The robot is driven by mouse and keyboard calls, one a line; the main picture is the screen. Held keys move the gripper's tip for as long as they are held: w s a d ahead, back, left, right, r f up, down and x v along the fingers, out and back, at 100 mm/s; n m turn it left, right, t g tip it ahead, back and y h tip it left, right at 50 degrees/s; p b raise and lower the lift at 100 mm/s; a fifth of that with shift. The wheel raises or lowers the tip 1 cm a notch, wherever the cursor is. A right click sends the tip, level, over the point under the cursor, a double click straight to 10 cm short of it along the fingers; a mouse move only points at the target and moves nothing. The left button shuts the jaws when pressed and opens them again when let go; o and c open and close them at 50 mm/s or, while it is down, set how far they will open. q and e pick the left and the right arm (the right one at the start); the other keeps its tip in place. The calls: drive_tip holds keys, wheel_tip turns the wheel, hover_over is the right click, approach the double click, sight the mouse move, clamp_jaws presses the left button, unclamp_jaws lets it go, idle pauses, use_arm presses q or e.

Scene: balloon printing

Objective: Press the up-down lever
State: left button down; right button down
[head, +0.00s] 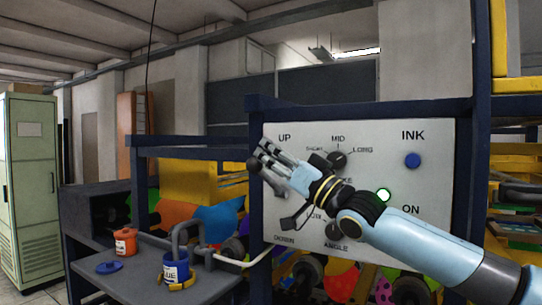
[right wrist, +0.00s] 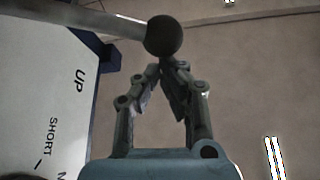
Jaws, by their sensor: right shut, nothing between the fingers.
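The up-down lever's black ball knob (head: 253,164) shows at the left edge of the white control panel (head: 440,150), below the UP label. In the right wrist view the round black knob (right wrist: 163,36) sits on a grey rod (right wrist: 95,17) coming from the upper left. My right gripper (head: 266,150) reaches across the panel from the right, fingers at the knob. In the wrist view its shut, empty fingertips (right wrist: 170,65) are just below the knob; I cannot tell whether they touch it. My left gripper is not in view.
An orange pot (head: 125,242) and a blue pot (head: 176,270) stand on the grey table (head: 120,282) at lower left. Dark blue frame bars surround the panel.

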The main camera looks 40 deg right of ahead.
wheel_tip(320, 180, down, 17)
drive_tip(key=s+a+n+g+y+b, duration=0.1)
drive_tip(key=n+g+y+b, duration=0.7)
drive_tip(key=n+b, duration=0.8)
drive_tip(key=shift+a+n+b, duration=0.3)
drive_tip(key=shift+a+n, duration=0.55)
drive_tip(key=shift+n, duration=1.55)
drive_tip(key=shift+f, duration=0.1)
